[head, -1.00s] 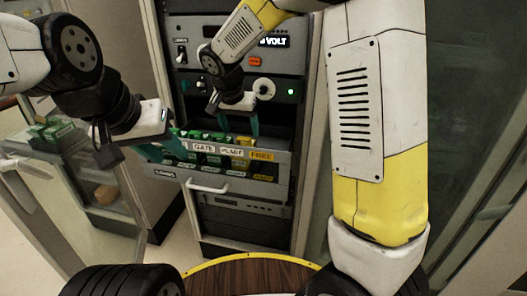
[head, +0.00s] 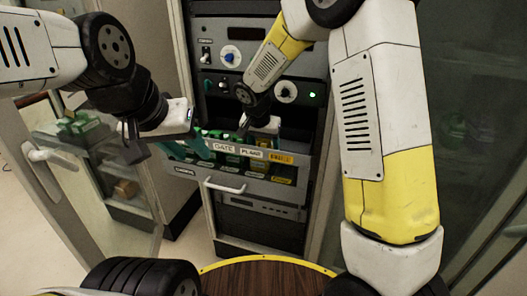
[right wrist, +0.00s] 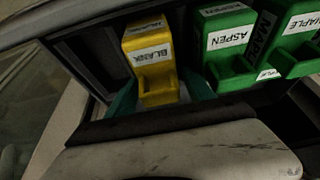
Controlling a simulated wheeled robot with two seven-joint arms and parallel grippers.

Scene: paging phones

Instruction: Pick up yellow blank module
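The yellow blank module (right wrist: 150,60), labelled "BLANK", sits in the drawer (head: 210,172) in the right wrist view, left of the green modules. My right gripper reaches down into the drawer in the head view (head: 262,126). In the right wrist view its teal fingers lie on both sides of the yellow module's lower end; it looks open, and contact is unclear. My left gripper (head: 185,149) is at the drawer's left end; its finger gap cannot be made out. In the head view my right gripper largely hides the yellow module.
Green modules labelled "ASPEN" (right wrist: 228,45) and "MAPLE" (right wrist: 295,35) stand close on the right. The drawer has a white handle (head: 225,187). The rack panel (head: 222,85) rises behind it. A glass door (head: 110,190) is at left, a round wooden table (head: 265,280) in front.

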